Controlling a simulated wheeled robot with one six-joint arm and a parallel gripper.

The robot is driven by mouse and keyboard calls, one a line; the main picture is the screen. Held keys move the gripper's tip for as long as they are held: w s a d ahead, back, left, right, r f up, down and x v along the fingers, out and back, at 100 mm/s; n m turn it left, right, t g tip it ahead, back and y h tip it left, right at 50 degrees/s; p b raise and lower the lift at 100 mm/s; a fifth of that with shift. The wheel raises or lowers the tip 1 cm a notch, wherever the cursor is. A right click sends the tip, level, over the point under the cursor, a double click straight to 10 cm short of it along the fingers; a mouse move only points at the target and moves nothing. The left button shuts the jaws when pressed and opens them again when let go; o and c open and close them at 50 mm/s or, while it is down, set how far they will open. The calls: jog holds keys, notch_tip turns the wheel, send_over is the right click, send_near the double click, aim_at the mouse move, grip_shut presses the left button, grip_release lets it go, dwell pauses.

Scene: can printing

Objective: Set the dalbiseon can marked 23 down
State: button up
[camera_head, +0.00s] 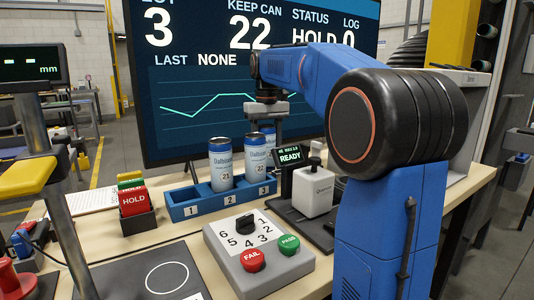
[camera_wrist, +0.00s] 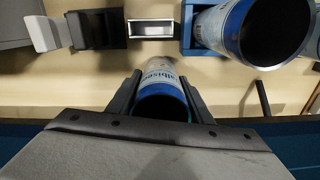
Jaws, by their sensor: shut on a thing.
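My gripper (camera_head: 267,112) is shut on a blue and white can (camera_head: 267,131), behind the rack in the head view. In the wrist view my gripper's fingers (camera_wrist: 160,92) lie on both sides of this can (camera_wrist: 162,72), with part of the brand name showing. Its number is hidden, and I cannot tell whether its base touches anything. The blue rack (camera_head: 190,204) has slots labelled 1, 2 and 3. Slot 1 looks empty. Can 21 (camera_head: 221,168) stands in slot 2 and can 22 (camera_head: 256,165) in slot 3.
A grey control box (camera_head: 222,250) with a dial and FAIL and PASS buttons stands in front. A red HOLD card holder (camera_head: 134,209) is left of the rack. A READY display (camera_head: 290,156) and a white device (camera_head: 313,190) stand right. The large screen (camera_head: 200,100) is behind.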

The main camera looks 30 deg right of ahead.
jog(key=shift+f, duration=0.55)
jog(key=shift+f, duration=0.15)
jog(key=o, duration=1)
